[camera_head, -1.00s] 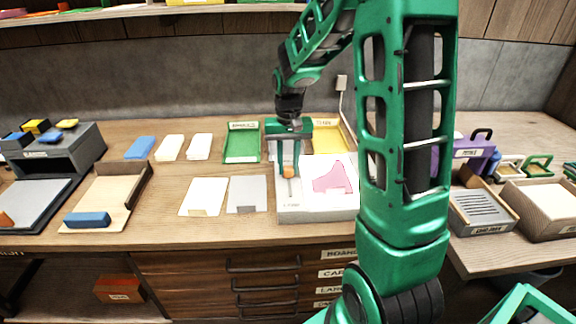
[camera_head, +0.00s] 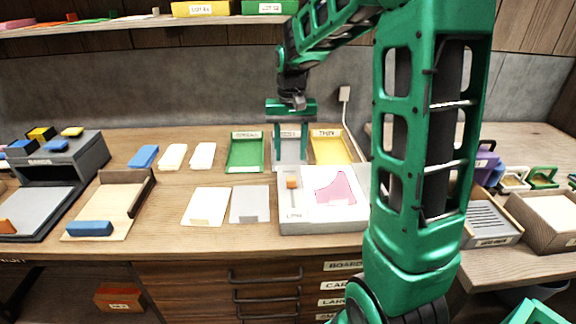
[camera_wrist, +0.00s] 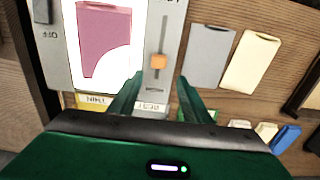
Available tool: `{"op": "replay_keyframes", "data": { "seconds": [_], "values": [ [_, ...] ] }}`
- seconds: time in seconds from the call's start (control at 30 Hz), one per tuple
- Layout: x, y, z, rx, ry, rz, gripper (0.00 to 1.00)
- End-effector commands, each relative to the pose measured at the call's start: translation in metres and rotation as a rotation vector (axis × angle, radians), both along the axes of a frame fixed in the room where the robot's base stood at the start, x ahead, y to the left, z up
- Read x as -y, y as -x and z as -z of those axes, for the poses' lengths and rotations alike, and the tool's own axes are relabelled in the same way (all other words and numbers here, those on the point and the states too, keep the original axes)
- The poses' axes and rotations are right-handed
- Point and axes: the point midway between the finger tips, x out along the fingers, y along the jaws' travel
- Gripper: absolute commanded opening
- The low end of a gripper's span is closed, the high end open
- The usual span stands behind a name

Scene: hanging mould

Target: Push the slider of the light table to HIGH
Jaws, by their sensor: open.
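The light table (camera_head: 325,222) is a pale box with a lit white panel and a pink shape on it. Its slider has an orange knob (camera_head: 292,182) in a slot along the left side. The knob also shows in the wrist view (camera_wrist: 158,62), nearer the HIGH end of the slot than the LOW end, with some slot visible beyond it. My gripper (camera_head: 290,160) is open and empty, behind and above the knob, over the far edge of the table. Its fingers (camera_wrist: 158,92) are apart from the knob in the wrist view.
Behind the light table stand a green tray (camera_head: 246,166), a grey tray partly hidden by my gripper, and a yellow tray (camera_head: 333,162). A white card (camera_head: 206,221) and a grey card (camera_head: 249,218) lie to the left. A cable runs up the wall behind.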

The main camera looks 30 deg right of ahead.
Motion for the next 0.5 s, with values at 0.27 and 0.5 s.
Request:
{"op": "replay_keyframes", "data": {
  "seconds": [0.27,0.5],
  "values": [
    [0.000,-0.001,-0.025,0.001,0.000,-0.001,0.44],
    [0.000,-0.001,-0.027,0.000,0.000,-0.001,0.44]
  ]
}}
